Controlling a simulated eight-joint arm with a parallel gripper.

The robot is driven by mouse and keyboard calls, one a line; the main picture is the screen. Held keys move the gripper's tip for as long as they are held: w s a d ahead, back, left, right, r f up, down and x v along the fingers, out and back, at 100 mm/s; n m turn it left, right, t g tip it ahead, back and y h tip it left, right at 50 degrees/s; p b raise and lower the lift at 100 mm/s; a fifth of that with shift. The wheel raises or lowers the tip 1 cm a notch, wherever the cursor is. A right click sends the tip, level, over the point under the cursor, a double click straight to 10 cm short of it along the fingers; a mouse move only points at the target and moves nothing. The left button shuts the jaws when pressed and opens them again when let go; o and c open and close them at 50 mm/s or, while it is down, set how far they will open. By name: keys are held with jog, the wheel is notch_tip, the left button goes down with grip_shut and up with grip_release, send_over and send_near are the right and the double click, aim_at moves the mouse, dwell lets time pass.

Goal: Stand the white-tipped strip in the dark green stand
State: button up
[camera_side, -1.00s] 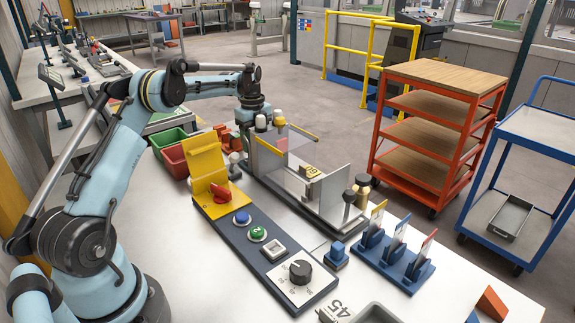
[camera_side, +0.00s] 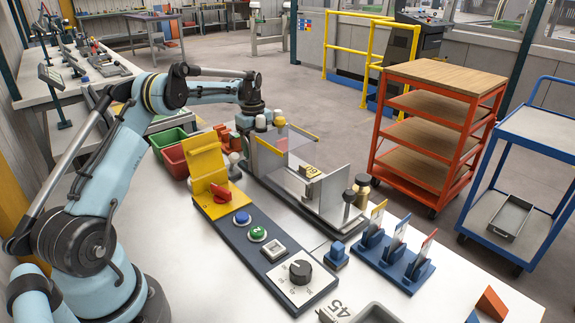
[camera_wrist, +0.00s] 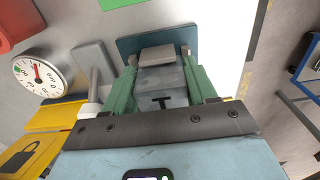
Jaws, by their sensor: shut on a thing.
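In the side view my wrist (camera_side: 252,95) is behind the machine's clear guard and posts, which hide the fingertips. No white tip shows clearly in either view.
A blue rack (camera_side: 392,262) holds strips with coloured tips at the bench's right. Red and green bins (camera_side: 174,160) stand behind.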

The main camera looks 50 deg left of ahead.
jog(key=shift+f, duration=0.35)
jog(key=o, duration=0.9)
jog(key=shift+o, duration=0.6)
jog(key=shift+o, duration=0.8)
jog(key=shift+r, duration=4.5)
